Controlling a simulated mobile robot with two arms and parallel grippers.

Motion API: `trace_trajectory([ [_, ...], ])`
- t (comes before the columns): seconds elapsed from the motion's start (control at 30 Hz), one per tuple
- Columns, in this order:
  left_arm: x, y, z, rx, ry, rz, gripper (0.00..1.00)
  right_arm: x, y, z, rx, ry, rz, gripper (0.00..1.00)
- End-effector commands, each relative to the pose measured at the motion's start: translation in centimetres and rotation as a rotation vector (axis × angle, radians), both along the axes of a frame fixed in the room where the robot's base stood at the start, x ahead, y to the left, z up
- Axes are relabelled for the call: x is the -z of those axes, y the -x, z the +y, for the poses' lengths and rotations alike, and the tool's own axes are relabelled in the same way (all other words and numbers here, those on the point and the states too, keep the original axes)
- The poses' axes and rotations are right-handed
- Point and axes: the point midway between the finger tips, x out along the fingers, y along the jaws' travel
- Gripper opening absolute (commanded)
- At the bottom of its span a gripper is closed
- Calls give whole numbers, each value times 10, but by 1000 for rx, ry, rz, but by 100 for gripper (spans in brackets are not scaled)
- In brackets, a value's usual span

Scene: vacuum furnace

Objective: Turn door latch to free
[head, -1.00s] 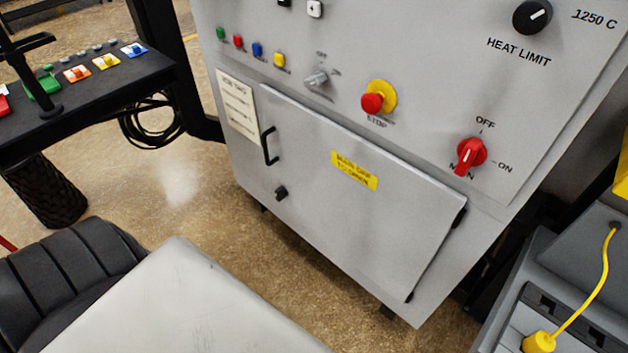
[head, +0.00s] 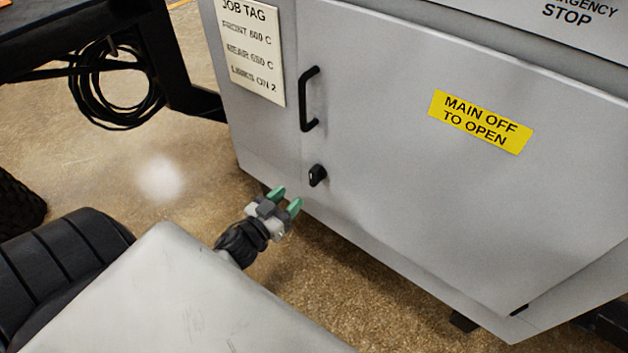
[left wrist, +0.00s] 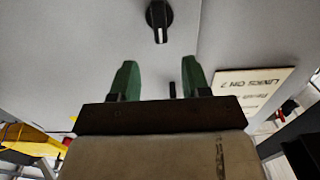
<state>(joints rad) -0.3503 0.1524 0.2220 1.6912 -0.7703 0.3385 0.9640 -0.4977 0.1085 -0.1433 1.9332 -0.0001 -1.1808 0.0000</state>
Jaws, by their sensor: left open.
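The door latch is a small black knob (head: 317,175) near the lower left corner of the grey cabinet door (head: 400,190). It also shows in the left wrist view as a black knob with a pale mark (left wrist: 159,16), ahead of the fingers. A black door handle (head: 308,99) is above the latch. My left gripper (head: 285,198), with green fingertips, is open and empty, below and left of the latch and apart from it. Its two green fingers (left wrist: 158,82) are spread in the left wrist view. My right gripper is not in view.
A job tag (head: 254,48) is left of the handle. A yellow label (head: 480,121) reading MAIN OFF TO OPEN is on the door. A coiled black cable (head: 112,85) hangs at upper left. Open floor (head: 180,165) lies left of the cabinet.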

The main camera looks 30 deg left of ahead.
Motion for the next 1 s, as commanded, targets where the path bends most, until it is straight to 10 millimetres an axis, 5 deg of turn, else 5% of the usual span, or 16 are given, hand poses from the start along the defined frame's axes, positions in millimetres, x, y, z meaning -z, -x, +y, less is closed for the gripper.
trace_trajectory([
  [0.6, -1, -97, -7, 0, 0, -2, 47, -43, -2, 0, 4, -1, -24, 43],
  [1.0, -1, -105, -8, 0, -1, 0, 47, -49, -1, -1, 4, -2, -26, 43],
])
